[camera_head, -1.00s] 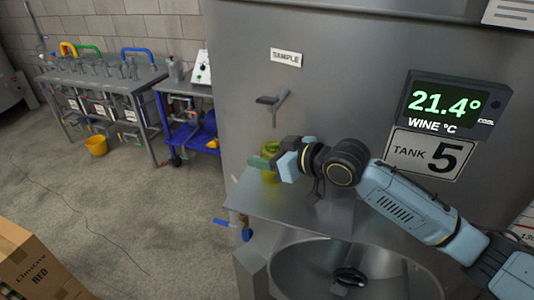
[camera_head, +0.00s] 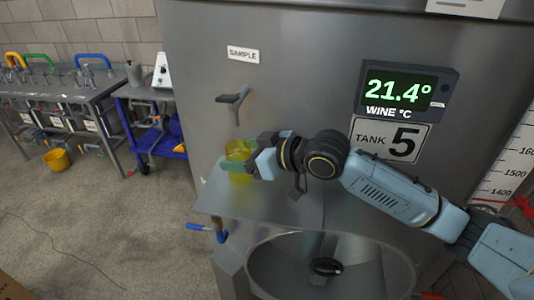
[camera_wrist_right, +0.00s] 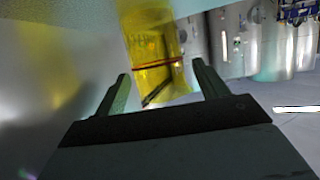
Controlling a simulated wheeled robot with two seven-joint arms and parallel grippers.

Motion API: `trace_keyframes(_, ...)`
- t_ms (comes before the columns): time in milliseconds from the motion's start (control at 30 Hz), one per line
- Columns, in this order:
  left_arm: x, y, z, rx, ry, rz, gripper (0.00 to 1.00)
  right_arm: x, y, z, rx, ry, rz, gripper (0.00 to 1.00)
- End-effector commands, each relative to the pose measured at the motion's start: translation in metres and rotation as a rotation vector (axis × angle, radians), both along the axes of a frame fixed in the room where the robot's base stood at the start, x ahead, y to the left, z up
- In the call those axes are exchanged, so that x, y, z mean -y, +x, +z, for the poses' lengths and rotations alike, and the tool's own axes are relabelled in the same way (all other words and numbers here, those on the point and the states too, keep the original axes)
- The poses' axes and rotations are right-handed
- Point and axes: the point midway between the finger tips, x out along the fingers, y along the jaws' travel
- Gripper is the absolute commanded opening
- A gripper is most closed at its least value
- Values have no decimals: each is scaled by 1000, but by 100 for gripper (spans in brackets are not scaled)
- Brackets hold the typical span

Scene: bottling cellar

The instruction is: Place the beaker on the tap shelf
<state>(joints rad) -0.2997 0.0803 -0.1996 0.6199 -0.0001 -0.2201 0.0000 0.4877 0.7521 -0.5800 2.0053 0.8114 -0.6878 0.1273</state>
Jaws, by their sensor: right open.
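The beaker (camera_head: 238,150) holds yellow liquid and looks upright at the left end of the steel tap shelf (camera_head: 290,207), under the sample tap (camera_head: 233,99). My right gripper (camera_head: 234,166) is at the beaker, with its green fingers around the lower part. In the right wrist view the beaker (camera_wrist_right: 150,45) shows a red line. It lies between the spread fingers of the right gripper (camera_wrist_right: 160,72), with a gap on each side. The beaker seems to rest on the shelf, but its base is partly hidden by the fingers. My left gripper is out of view.
The tank wall (camera_head: 300,60) rises right behind the shelf. A round opening (camera_head: 330,268) lies below it, and a blue-handled valve (camera_head: 207,229) juts out below its left edge.

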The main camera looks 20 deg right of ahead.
Motion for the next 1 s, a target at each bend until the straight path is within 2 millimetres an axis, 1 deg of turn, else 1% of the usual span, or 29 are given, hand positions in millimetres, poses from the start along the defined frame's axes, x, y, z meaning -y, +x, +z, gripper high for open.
trace_keyframes(33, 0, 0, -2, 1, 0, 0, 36, 9, -8, 2, 1, -4, -2, 72)
trace_keyframes(200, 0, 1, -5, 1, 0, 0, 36, 30, -35, 14, 0, -5, -2, 72)
trace_keyframes(300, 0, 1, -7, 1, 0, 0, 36, 39, -47, 20, -1, -5, -1, 72)
trace_keyframes(400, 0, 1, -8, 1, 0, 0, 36, 46, -55, 25, -1, -2, -2, 72)
trace_keyframes(600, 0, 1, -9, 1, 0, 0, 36, 51, -64, 30, -1, -1, -1, 72)
trace_keyframes(1000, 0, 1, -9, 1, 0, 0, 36, 52, -65, 30, -1, 1, 0, 72)
